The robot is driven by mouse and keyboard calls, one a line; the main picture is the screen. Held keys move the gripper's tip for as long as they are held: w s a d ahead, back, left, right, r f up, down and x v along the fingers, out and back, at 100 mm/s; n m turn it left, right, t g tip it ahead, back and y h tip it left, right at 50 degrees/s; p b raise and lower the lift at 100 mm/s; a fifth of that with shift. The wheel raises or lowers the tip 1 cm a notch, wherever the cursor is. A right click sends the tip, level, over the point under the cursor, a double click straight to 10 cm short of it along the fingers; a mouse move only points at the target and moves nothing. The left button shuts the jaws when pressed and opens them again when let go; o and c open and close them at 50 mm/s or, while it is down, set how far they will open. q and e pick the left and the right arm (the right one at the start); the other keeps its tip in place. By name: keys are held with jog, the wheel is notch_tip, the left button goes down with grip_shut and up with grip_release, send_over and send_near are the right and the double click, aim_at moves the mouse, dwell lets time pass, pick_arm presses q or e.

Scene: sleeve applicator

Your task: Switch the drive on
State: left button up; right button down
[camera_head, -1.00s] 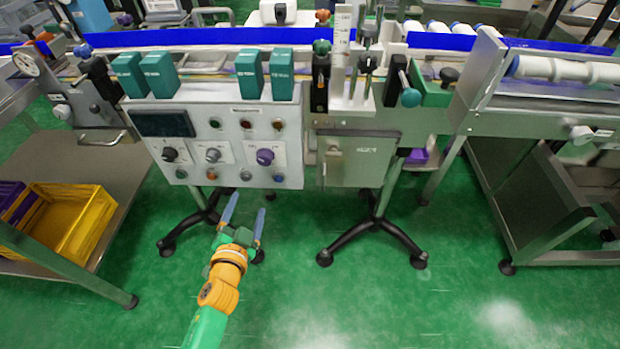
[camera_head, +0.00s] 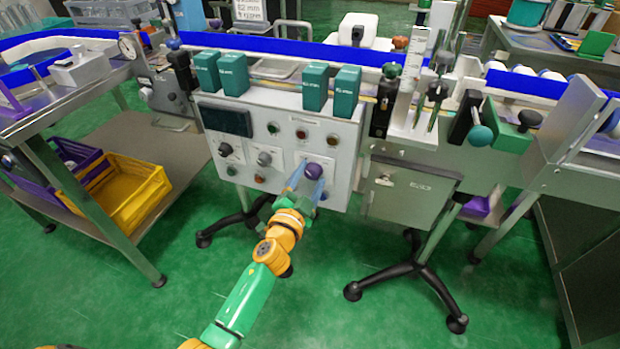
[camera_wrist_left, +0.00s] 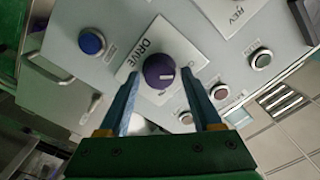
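The control panel (camera_head: 285,128) is a light grey box with knobs, buttons and a dark display. The purple drive knob (camera_head: 313,171) is at its lower right. In the left wrist view the fingers (camera_wrist_left: 165,80) stand apart with gaps to the knob; contact does not show. My right gripper is not in view.
A blue button (camera_wrist_left: 92,42) and several other buttons are near the knob. Green boxes (camera_head: 315,87) stand on the panel's top. A grey cabinet (camera_head: 408,195) is to the right. A yellow crate (camera_head: 128,195) sits on the left trolley shelf. The green floor in front is clear.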

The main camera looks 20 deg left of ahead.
pick_arm(q)
grip_shut()
jog(key=shift+m, duration=0.4)
jog(key=m, duration=0.3)
jog(key=shift+d+f+m, duration=0.1)
jog(key=shift+m, duration=0.3)
jog(key=m, duration=0.4)
jog(key=shift+m+b, duration=0.3)
jog(key=shift+b, duration=0.05)
jog(key=m, duration=0.4)
jog(key=shift+f, duration=0.1)
jog(key=shift+f+m, duration=0.1)
jog(key=shift+m, duration=2.4)
